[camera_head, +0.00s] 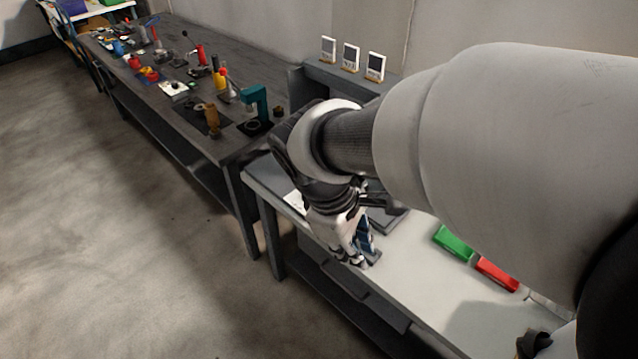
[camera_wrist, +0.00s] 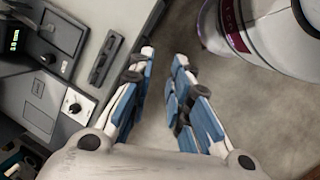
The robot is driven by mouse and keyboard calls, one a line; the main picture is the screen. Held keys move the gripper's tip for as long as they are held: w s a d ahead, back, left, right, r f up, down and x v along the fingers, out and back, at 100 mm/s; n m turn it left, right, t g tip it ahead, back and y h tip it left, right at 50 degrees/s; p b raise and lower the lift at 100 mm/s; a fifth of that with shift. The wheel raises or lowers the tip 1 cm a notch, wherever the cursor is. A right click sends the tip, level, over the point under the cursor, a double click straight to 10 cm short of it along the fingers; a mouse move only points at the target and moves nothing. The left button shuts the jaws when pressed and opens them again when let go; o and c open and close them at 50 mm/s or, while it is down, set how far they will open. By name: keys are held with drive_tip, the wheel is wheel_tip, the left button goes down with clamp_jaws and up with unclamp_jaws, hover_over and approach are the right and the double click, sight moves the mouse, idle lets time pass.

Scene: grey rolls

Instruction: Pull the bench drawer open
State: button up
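The bench (camera_head: 425,270) has a light top, and a dark grey drawer front (camera_head: 330,262) shows below its front edge in the head view. The drawer appears shut. My gripper (camera_head: 360,263) is over the bench's front edge in the head view, partly covering the drawer area. In the wrist view my gripper (camera_wrist: 164,55) is open and empty, its blue-padded fingers apart.
A green block (camera_head: 453,243) and a red block (camera_head: 496,273) lie on the bench top, to the right. A device with a dial (camera_wrist: 75,107) shows at the wrist view's left. A dark table (camera_head: 170,75) with many small items stands behind. Floor (camera_head: 120,240) at left is clear.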

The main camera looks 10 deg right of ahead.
drive_tip(key=w+a+f+n+h+p, duration=0.1)
drive_tip(key=w+a+f+n+h, duration=0.25)
drive_tip(key=f+n, duration=0.4)
drive_tip(key=w+a+f+n+h+p, duration=0.25)
drive_tip(key=w+a+f+n, duration=0.2)
drive_tip(key=f+n, duration=0.3)
drive_tip(key=n+t+h+p, duration=0.25)
drive_tip(key=n+t, duration=0.65)
drive_tip(key=n, duration=0.9)
approach(337, 280)
drive_tip(key=shift+h, duration=0.35)
drive_tip(key=x, duration=0.3)
drive_tip(key=b+x, duration=0.1)
drive_tip(key=x, duration=0.2)
drive_tip(key=f+x, duration=0.1)
drive_tip(key=x, duration=0.3)
drive_tip(key=shift+w+a+b, duration=0.1)
drive_tip(key=shift+a+b, duration=0.05)
drive_tip(key=shift+b, duration=0.15)
drive_tip(key=shift+c, duration=0.6)
clamp_jaws()
